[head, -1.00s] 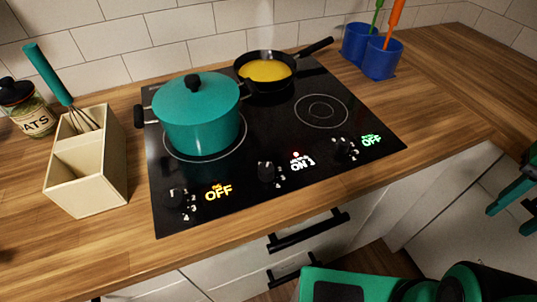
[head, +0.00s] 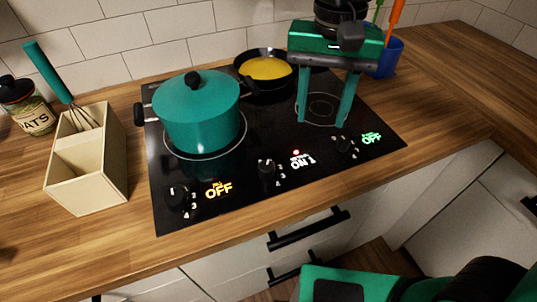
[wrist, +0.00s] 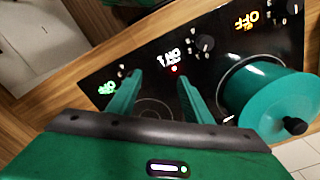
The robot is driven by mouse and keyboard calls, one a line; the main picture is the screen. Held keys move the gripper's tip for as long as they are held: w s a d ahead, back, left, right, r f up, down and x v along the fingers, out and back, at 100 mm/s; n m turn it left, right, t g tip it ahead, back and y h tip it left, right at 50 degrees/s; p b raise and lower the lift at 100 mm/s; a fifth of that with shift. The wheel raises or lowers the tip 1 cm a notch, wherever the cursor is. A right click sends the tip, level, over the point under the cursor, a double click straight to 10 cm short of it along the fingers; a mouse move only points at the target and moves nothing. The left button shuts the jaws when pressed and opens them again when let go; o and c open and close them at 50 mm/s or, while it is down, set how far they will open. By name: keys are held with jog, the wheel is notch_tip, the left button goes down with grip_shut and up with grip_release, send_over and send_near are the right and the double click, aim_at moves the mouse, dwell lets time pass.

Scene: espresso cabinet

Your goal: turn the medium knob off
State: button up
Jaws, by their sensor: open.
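The black cooktop (head: 240,160) has three knobs along its front edge. The middle knob (head: 266,168), which I take as the medium one, has a lit display (head: 302,160) reading ON 1 with a red light above it. This knob also shows in the wrist view (wrist: 205,43), beside its display (wrist: 170,57). The left display (head: 218,190) reads OFF in yellow, and the right display (head: 371,139) reads OFF in green. My gripper (head: 324,124) is open and empty, pointing down over the small right burner ring, behind and right of the middle knob, apart from it.
A teal lidded pot (head: 198,115) stands on the left burner. A utensil box (head: 87,170) stands left, a blue cup (head: 388,58) at back right. The front counter strip is clear.

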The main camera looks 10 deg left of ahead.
jog(key=n, duration=0.1)
send_over(267, 164)
notch_tip(267, 164, down, 10)
jog(key=shift+r, duration=0.1)
dwell(0.4)
jog(key=c, duration=1)
jog(key=shift+d, duration=0.2)
jog(key=shift+c, duration=0.4)
jog(key=shift+a, duration=0.15)
